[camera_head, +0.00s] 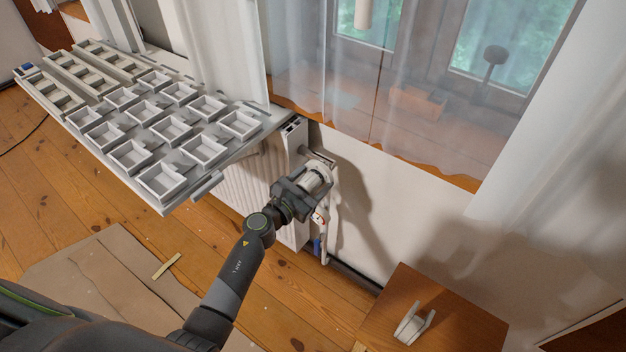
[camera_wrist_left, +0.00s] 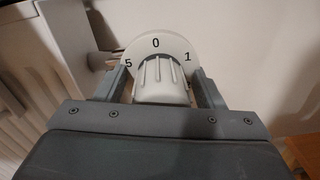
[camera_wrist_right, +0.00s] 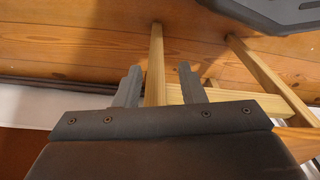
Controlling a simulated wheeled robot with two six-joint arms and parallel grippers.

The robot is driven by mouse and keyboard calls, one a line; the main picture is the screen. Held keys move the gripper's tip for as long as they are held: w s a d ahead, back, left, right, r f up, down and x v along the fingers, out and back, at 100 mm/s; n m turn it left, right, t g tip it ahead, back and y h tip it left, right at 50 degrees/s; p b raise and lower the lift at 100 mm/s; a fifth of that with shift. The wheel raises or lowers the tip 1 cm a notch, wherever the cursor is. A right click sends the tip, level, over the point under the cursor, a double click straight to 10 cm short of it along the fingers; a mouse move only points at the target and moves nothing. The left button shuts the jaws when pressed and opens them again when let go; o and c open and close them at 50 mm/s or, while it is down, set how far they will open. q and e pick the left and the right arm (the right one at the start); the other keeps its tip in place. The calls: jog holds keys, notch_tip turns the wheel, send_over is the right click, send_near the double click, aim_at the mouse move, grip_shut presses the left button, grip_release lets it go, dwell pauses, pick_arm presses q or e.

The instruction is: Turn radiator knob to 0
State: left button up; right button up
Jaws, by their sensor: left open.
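The white radiator knob (camera_wrist_left: 160,80) is ribbed, with a round dial (camera_wrist_left: 155,46) behind it. The dial shows 0 at the top, 5 at the left and 1 at the right; another mark below the 1 is partly hidden. My left gripper (camera_wrist_left: 162,85) is open, with one finger on each side of the knob; I cannot tell whether they touch it. In the head view the left gripper (camera_head: 308,188) is at the knob (camera_head: 318,174), at the radiator's right end. My right gripper (camera_wrist_right: 156,85) is open in its wrist view, with a wooden bar beyond the gap between its fingers.
The white radiator (camera_head: 240,185) stands below a rack of white trays (camera_head: 160,182). A curtained window (camera_head: 400,90) is above. A small wooden table (camera_head: 450,325) with a white object (camera_head: 414,325) is at lower right. Cardboard (camera_head: 100,270) lies on the floor. Wooden bars (camera_wrist_right: 155,60) are near my right gripper.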

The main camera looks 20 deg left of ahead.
pick_arm(q)
jog(key=c, duration=1)
jog(key=shift+o, duration=0.2)
